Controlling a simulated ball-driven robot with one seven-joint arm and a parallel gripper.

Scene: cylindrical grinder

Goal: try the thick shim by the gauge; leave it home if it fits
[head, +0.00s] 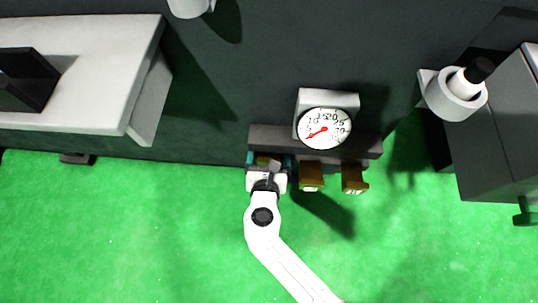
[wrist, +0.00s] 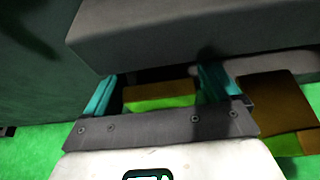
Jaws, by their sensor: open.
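The round gauge (head: 325,129) has a white dial and a red needle pointing to the lower left, toward its low end. Under it, brown blocks hang along a dark rail (head: 374,147); I cannot tell which is the thick shim. My gripper (head: 268,160) is open at the leftmost block (wrist: 158,92). In the wrist view its teal fingers stand on either side of this brown block with a yellow-green lower face, with gaps visible. The middle block (head: 311,178) and the right block (head: 354,180) stand clear of my gripper. The leftmost block is mostly hidden in the head view.
In the wrist view a grey ledge (wrist: 180,30) runs just beyond the fingers, and the middle block (wrist: 275,100) is close to the right finger. A white table (head: 80,70) juts out at left, a grey machine housing (head: 500,130) at right. The green floor in front is clear.

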